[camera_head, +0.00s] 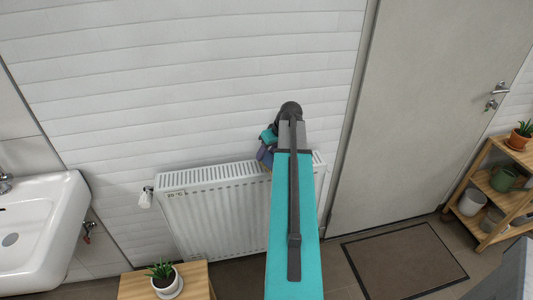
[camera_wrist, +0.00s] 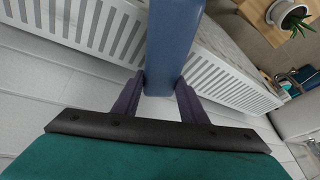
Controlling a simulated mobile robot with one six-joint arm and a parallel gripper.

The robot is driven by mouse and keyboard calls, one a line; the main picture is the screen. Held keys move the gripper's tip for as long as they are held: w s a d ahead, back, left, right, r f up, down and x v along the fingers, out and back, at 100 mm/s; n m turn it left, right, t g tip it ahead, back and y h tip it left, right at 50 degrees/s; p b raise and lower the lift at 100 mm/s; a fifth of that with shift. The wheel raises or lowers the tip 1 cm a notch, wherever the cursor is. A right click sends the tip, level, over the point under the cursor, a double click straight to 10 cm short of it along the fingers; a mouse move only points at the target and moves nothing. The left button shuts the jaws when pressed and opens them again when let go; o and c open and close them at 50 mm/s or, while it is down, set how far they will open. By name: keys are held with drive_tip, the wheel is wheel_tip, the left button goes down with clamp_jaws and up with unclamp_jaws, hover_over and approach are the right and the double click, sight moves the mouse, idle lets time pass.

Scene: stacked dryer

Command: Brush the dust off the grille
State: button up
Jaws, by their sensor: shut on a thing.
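A white radiator (camera_head: 225,215) stands against the tiled wall. Its slotted top grille (camera_head: 205,177) runs along its upper edge and also shows in the wrist view (camera_wrist: 220,82) on both sides of the held thing. My gripper (camera_wrist: 161,92) is shut on a long blue block-like thing (camera_wrist: 175,40), perhaps the brush's handle; no bristles show. In the head view my gripper (camera_head: 264,155) is at the right part of the radiator's top, partly hidden by my arm. Whether the held thing touches the grille cannot be told. I cannot make out dust on the slats.
A white valve (camera_head: 146,197) sticks out at the radiator's left end. A potted plant (camera_head: 164,277) stands on a wooden stool (camera_head: 197,282) in front. A washbasin (camera_head: 42,225) is at left. A door (camera_head: 430,100), a floor mat (camera_head: 405,262) and a wooden shelf (camera_head: 480,190) are at right.

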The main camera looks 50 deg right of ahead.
sight(268, 160)
drive_tip(key=shift+s+a+f, duration=0.1)
drive_tip(key=shift+s+a, duration=0.45)
drive_tip(key=shift+s, duration=0.2)
drive_tip(key=shift+s+a+f, duration=0.1)
drive_tip(key=shift+s+a, duration=0.45)
drive_tip(key=shift+s, duration=0.2)
drive_tip(key=shift+r, duration=0.1)
drive_tip(key=shift+w+r+p, duration=0.1)
drive_tip(key=shift+r+p, duration=1.6)
drive_tip(key=shift+r, duration=1.25)
drive_tip(key=shift+r+p, duration=0.85)
drive_tip(key=shift+r, duration=0.65)
